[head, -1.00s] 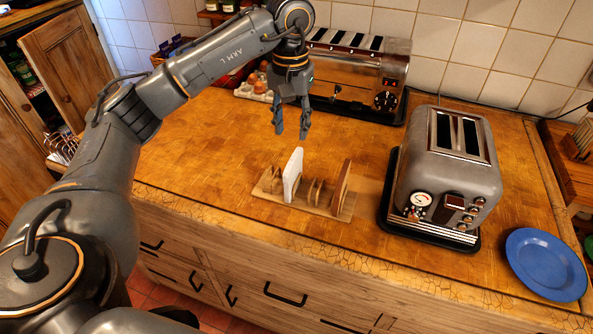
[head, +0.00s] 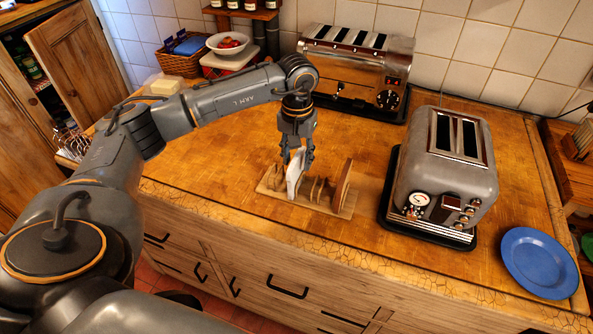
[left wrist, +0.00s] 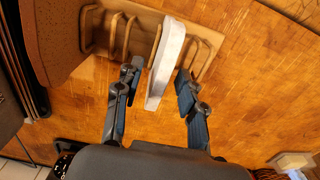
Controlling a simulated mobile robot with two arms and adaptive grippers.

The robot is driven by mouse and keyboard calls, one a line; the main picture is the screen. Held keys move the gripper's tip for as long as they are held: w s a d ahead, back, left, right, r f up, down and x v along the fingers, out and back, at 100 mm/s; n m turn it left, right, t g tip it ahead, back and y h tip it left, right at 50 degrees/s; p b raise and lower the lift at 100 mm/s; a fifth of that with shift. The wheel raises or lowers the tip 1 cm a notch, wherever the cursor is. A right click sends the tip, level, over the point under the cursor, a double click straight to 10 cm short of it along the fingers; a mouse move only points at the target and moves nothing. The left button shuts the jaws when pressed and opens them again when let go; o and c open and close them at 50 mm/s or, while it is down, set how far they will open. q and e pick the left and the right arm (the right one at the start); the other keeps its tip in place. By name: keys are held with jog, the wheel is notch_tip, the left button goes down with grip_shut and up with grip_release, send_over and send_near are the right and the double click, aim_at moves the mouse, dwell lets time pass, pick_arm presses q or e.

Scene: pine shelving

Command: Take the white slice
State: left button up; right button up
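The white slice (head: 294,182) stands upright in a wooden toast rack (head: 326,208) on the counter. In the left wrist view the white slice (left wrist: 167,58) crosses the gap between my fingers. My left gripper (head: 298,157) is open around its upper part, one finger on each side. In the left wrist view, the left gripper (left wrist: 157,77) shows a clear gap between the slice and its right finger; the left finger is closer to the slice. A brown slice (head: 343,182) stands at the rack's right end. My right gripper is not in view.
A grey toaster (head: 450,165) on a black tray stands right of the rack. A long chrome toaster (head: 355,65) stands behind. A blue plate (head: 543,263) lies at the far right. A white bowl (head: 229,44) and wicker basket (head: 180,62) are at the back left.

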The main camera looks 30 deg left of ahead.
pick_arm(q)
grip_shut()
jog(key=shift+r, duration=0.25)
notch_tip(320, 180, up, 10)
jog(key=p, duration=0.5)
jog(key=shift+f, duration=0.2)
jog(key=shift+r, duration=0.1)
jog(key=shift+r+p, duration=1.55)
jog(key=shift+r, duration=0.85)
